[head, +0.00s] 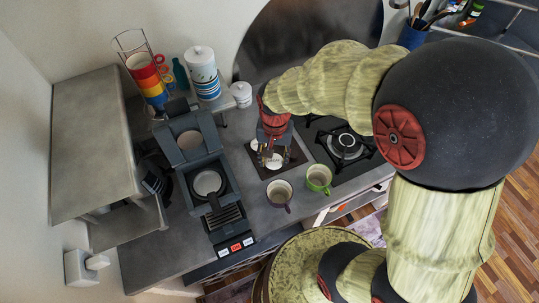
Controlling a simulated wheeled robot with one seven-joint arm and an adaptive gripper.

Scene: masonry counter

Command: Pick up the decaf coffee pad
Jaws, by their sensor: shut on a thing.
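My gripper (274,157) points down over a dark tray (262,174) on the grey counter, left of the stove. A round white pad (275,162) with small dark lettering, which looks like the decaf coffee pad, sits between the fingertips. My gripper is shut on it. The lettering is too small to read surely, and I cannot tell if the pad touches the tray. Another white pad (254,145) shows just left of the fingers. The gripper body hides the back of the tray.
A purple mug (279,193) and a green mug (318,178) stand in front of the tray. A dark coffee machine (205,180) stands to the left, and a gas burner (346,142) to the right. A white lidded jar (241,95) and a striped canister (203,72) stand behind.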

